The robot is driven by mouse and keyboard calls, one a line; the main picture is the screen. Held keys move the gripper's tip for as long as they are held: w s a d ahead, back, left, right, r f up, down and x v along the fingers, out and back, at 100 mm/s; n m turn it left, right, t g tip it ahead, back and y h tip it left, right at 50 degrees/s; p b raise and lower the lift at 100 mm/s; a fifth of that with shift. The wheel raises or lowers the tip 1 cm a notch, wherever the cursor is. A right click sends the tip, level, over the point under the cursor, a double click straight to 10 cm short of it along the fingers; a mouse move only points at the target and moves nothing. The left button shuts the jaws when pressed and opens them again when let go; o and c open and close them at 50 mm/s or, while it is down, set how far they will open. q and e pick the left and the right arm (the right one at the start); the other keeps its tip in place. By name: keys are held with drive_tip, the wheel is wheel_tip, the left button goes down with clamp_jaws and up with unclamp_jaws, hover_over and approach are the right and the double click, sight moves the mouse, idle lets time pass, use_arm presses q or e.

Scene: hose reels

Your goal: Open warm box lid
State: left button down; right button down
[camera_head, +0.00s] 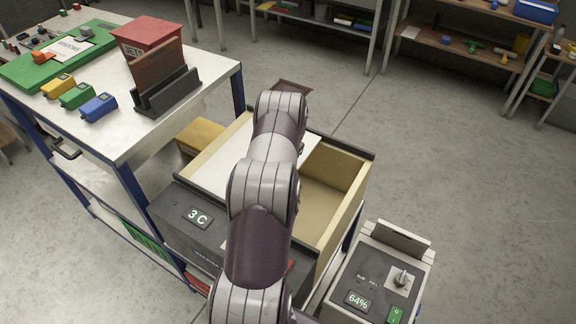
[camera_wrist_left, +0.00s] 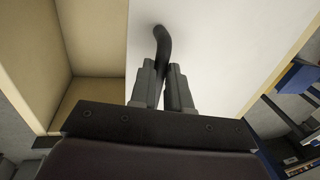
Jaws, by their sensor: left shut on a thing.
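A box with dark outer panels and tan inner walls (camera_head: 342,172) stands at the middle of the head view. Its front panel shows "3 C" (camera_head: 198,217). A white lid panel (camera_head: 212,172) covers its left and middle part, and the tan inside shows open at the right. In the left wrist view the white lid (camera_wrist_left: 220,45) carries a dark curved handle (camera_wrist_left: 161,40). My left gripper (camera_wrist_left: 164,72) is shut on this handle. My arm hides the gripper and the handle in the head view. My right gripper is not in view.
A workbench (camera_head: 215,82) at the left holds a dark rack (camera_head: 168,92), a red bin (camera_head: 147,38) and small coloured blocks. A grey unit showing "64%" (camera_head: 357,300) stands right of the box. Shelves (camera_head: 455,45) line the back. The floor at right is clear.

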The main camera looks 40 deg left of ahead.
use_arm(q)
drive_tip(key=shift+r, duration=0.1)
drive_tip(key=c, duration=1.1)
unclamp_jaws()
wheel_tip(320, 180, up, 12)
drive_tip(key=d+b, duration=0.2)
drive_tip(key=shift+w+d+r, duration=0.2)
drive_tip(key=shift+w+d, duration=0.05)
drive_tip(key=shift+w, duration=0.05)
